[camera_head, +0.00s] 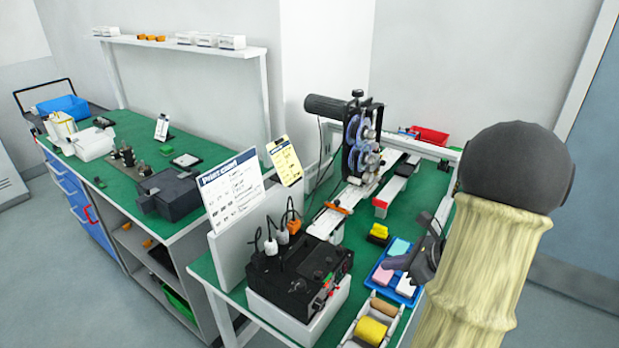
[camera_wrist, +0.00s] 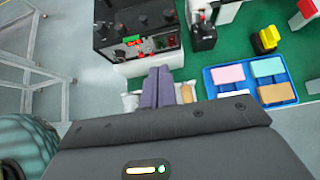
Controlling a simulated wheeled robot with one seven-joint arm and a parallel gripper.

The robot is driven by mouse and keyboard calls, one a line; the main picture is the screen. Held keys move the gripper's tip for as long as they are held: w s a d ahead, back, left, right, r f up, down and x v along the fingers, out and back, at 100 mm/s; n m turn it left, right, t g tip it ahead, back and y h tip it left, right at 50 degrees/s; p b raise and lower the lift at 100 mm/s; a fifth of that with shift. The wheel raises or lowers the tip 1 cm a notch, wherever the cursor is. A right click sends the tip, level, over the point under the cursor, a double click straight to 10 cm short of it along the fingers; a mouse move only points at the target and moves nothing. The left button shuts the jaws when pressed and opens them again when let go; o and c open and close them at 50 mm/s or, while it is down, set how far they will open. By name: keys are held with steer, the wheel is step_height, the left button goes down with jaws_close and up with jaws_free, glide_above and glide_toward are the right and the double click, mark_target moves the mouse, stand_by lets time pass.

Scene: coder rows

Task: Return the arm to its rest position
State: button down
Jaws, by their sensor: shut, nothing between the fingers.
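My gripper (camera_wrist: 158,74) is shut and empty, its two grey-purple fingers side by side in the wrist view. In the head view my gripper (camera_head: 393,263) shows as a dark shape over the right part of the green bench, by the blue tray (camera_head: 407,293). It overlaps part of the tray in that view. My arm rises at the right of the head view, with a pale link and a dark round joint. The rest of the arm is hidden or out of frame.
A black control box (camera_head: 298,278) stands at the near bench end; it also shows in the wrist view (camera_wrist: 135,30). A white tray with a yellow roll (camera_head: 371,331) lies close to my gripper. A reel machine (camera_head: 358,140) stands farther back. Grey floor lies beyond the bench.

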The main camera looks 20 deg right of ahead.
steer(key=s+a+n+g+h, duration=0.2)
steer(key=a+n+h, duration=0.1)
steer(key=a+n, duration=0.7)
steer(key=s+a+n+g+h+p, duration=0.1)
steer(key=s+a+n+g+h, duration=0.1)
steer(key=a+n, duration=0.8)
steer(key=s+n+g, duration=0.1)
steer(key=n, duration=0.7)
steer(key=shift+a+n+h, duration=0.3)
steer(key=shift+n+h, duration=0.1)
steer(key=shift+w+r, duration=0.1)
